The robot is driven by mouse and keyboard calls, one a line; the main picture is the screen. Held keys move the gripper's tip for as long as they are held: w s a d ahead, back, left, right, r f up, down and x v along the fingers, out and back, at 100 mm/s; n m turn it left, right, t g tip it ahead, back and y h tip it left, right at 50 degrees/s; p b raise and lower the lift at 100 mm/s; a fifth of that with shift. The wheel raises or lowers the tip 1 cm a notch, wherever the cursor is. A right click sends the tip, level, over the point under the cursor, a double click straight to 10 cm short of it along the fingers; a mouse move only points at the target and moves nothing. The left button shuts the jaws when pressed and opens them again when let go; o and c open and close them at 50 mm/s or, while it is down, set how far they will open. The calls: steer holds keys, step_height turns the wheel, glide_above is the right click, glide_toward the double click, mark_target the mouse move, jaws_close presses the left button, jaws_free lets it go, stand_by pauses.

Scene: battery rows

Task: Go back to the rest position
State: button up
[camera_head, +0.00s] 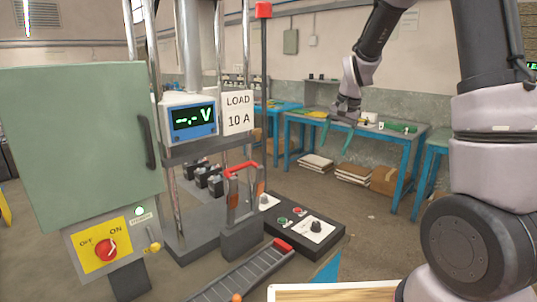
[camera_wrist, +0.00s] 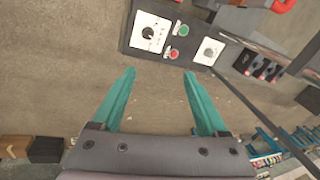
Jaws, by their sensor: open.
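My gripper (camera_head: 335,148) is raised in the upper middle of the head view, right of the test stand. Its two teal fingers are apart. In the wrist view my gripper (camera_wrist: 160,73) is open, with nothing between its fingers. The black control box (camera_wrist: 186,42) with dials and a red and a green button lies beyond the fingertips, apart from them. It also shows low in the middle of the head view (camera_head: 270,227).
A test stand with a voltage display (camera_head: 195,120) reading "-.- V" stands left of centre. Several black batteries (camera_head: 208,180) are behind its post. A green cabinet (camera_head: 75,140) with a red switch (camera_head: 106,249) fills the left. A blue-legged workbench (camera_head: 390,150) stands behind.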

steer(key=s+d+r+t, duration=0.2)
steer(key=s+r, duration=0.8)
steer(key=r, duration=0.2)
steer(key=s+d+r+n+t, duration=0.1)
steer(key=s+r, duration=0.1)
steer(key=s, duration=0.5)
steer(key=s+d+r+n+t, duration=0.1)
steer(key=s+r, duration=0.2)
steer(key=s, duration=0.4)
steer(key=shift+s+r+t, duration=0.2)
steer(key=shift+s+t, duration=0.15)
steer(key=shift+t, duration=0.05)
steer(key=shift+c, duration=0.3)
